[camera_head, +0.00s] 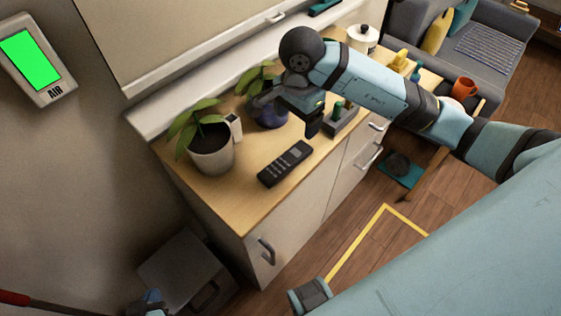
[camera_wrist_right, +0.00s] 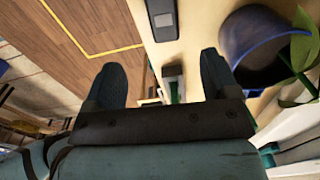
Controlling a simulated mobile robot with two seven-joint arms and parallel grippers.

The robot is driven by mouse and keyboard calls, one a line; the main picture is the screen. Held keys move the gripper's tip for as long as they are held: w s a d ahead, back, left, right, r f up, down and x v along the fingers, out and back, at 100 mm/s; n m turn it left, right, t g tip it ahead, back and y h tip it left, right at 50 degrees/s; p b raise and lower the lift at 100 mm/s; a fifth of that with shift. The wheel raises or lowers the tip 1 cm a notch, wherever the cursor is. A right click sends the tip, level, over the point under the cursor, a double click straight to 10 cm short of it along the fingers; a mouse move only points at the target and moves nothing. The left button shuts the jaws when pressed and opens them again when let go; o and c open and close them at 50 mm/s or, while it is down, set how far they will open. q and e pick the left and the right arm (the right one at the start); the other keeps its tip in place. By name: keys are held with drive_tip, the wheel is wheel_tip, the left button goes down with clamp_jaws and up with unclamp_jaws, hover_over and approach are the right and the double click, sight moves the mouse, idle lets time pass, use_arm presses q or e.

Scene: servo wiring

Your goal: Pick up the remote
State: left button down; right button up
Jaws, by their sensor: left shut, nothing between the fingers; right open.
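The black remote (camera_head: 286,163) lies flat on the wooden cabinet top (camera_head: 240,195), near its front edge. In the right wrist view the remote (camera_wrist_right: 163,20) shows at the top, beyond the fingertips and roughly in line with the gap between them. My right gripper (camera_head: 291,112) is open and empty, above the cabinet top and behind the remote in the head view. Its two dark fingers are spread in the right wrist view (camera_wrist_right: 162,70). Only a small blue part of what seems to be my left gripper (camera_head: 150,303) shows at the bottom edge, shut and far from the remote.
A potted plant in a whitish pot (camera_head: 211,150) stands left of the remote, with a white device (camera_head: 234,127) beside it. A blue pot (camera_wrist_right: 250,38) with a plant stands close to my right gripper. A grey holder (camera_head: 342,119) stands right of it. Bare wood surrounds the remote.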

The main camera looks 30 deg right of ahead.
hover_over(291, 157)
drive_tip(key=f, duration=0.5)
drive_tip(key=d+f, duration=0.1)
drive_tip(key=f, duration=0.1)
drive_tip(key=shift+s+f, duration=0.1)
drive_tip(key=shift+f, duration=0.05)
drive_tip(key=f, duration=0.2)
drive_tip(key=a+f, duration=0.1)
drive_tip(key=f, duration=0.1)
drive_tip(key=shift+f, duration=0.95)
drive_tip(key=c, duration=1)
drive_tip(key=shift+r, duration=0.1)
drive_tip(key=shift+c, duration=0.2)
